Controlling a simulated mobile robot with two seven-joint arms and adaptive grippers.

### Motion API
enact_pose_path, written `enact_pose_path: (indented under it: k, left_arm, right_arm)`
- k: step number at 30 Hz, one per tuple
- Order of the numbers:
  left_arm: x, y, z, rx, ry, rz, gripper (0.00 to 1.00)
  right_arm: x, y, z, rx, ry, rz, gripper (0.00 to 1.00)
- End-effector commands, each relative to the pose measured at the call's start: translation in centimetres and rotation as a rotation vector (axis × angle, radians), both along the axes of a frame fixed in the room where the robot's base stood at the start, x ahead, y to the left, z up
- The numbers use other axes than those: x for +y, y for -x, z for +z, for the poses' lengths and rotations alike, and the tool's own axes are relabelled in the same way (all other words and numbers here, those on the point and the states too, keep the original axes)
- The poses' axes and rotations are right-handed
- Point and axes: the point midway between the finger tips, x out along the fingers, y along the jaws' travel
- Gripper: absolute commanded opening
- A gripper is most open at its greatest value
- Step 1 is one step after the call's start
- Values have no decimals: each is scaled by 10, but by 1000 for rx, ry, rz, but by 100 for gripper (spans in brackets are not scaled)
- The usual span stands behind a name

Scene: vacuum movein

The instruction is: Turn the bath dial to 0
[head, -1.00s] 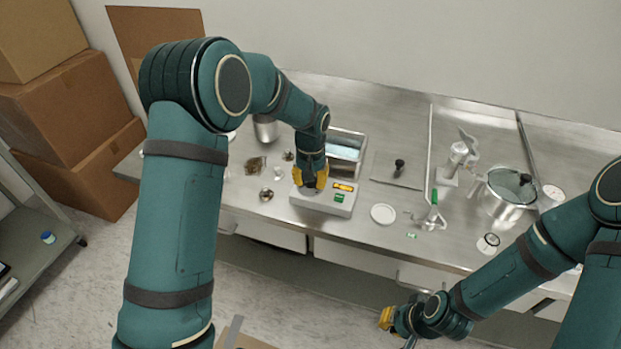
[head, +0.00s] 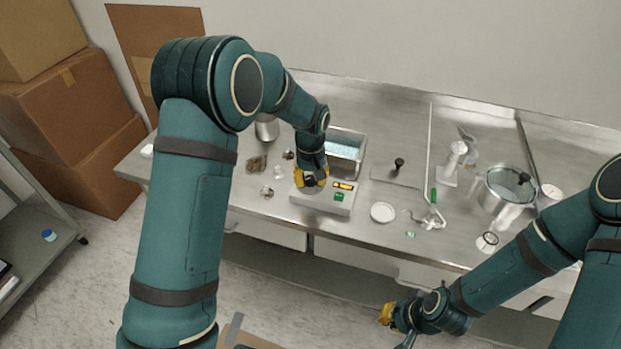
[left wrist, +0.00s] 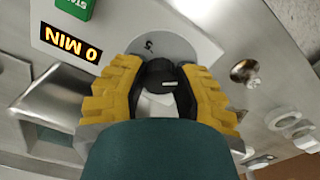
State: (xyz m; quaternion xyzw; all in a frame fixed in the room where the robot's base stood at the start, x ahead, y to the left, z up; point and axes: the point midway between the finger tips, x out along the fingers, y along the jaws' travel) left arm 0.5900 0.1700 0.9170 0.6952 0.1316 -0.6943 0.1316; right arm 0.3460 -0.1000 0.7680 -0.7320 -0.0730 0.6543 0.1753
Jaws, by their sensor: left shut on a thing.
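The bath (head: 345,152) is a metal basin with a light control box (head: 325,202) in front, on the steel counter. An orange display (left wrist: 70,58) reads "0 MIN", upside down in the left wrist view. A green button (left wrist: 76,8) sits beside it. The black dial (left wrist: 163,80) stands on a round grey plate (left wrist: 180,45) with a digit that looks like 5. My left gripper (head: 311,183) is shut on the dial, its yellow fingers on either side of it. Most of the plate's markings are hidden. My right gripper (head: 387,314) is below the counter's front edge, its fingers unclear.
A white dish (head: 382,212) lies right of the control box. A green-handled tool (head: 433,205), a lidded pot (head: 507,192) and a white pump-like device (head: 454,160) stand further right. Small metal items (head: 267,191) lie left of the box. Cardboard boxes (head: 70,105) are stacked at the left.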

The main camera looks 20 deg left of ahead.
Motion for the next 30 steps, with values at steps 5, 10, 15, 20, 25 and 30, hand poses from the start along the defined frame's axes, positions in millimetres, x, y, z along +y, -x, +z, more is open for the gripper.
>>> enact_pose_path:
  k: [5,10,15,20,25,30]
  left_arm:
    - [0,1,-1,3,0,0,59]
    - [0,1,-1,2,1,0,64]
    - [0,0,1,1,0,-1,64]
    - [0,-1,15,-2,0,0,64]
    - [0,-1,47,-4,1,-1,64]
    - [0,0,82,-3,1,0,64]
  right_arm:
    - [0,0,0,0,0,0,0]
    - [0,0,0,0,0,0,0]
    - [0,0,0,0,0,0,0]
    - [0,0,0,0,0,0,0]
    - [0,0,0,0,0,0,0]
    - [0,0,0,0,0,0,0]
